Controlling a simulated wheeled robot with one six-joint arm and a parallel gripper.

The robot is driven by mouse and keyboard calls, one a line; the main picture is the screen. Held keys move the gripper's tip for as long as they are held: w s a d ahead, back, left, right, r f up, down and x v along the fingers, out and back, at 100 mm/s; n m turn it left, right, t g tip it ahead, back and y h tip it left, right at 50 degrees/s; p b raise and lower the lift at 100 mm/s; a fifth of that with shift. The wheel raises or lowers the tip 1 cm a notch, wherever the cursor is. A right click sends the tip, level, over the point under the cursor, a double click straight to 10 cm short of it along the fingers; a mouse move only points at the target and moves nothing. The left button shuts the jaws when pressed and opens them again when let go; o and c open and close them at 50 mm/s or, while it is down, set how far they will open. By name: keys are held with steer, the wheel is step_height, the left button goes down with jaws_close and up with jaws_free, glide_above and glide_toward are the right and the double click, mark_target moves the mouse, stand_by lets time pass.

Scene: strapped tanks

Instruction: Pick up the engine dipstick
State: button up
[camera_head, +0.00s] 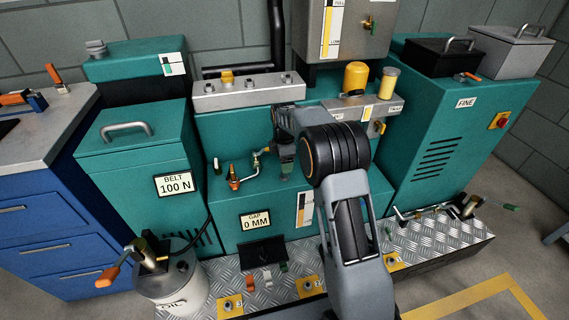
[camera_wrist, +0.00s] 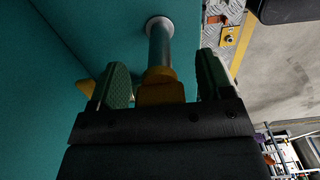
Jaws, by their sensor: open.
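In the wrist view a yellow-brown handle or cap (camera_wrist: 161,88) sits on a grey metal tube (camera_wrist: 160,45) that meets the teal surface at a pale ring. This looks like the engine dipstick, but I cannot tell for certain. My gripper (camera_wrist: 163,82) is open, with one green-padded finger on each side of the yellow-brown piece and gaps between. In the head view my gripper (camera_head: 287,168) points down over the teal engine housing (camera_head: 285,205). It hides whatever lies between its fingers there.
A small orange-topped part (camera_head: 231,171) stands farther left. A teal BELT cabinet (camera_head: 140,165) and a teal FINE cabinet (camera_head: 445,130) flank the engine. An oil drum (camera_head: 172,285) stands front left.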

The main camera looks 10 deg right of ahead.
steer(key=shift+f, duration=0.1)
steer(key=shift+c, duration=0.2)
steer(key=c, duration=1)
steer(key=shift+o, duration=0.2)
step_height(320, 180, up, 10)
steer(key=p, duration=0.3)
step_height(320, 180, up, 12)
steer(key=p, duration=1.1)
steer(key=shift+p, duration=0.35)
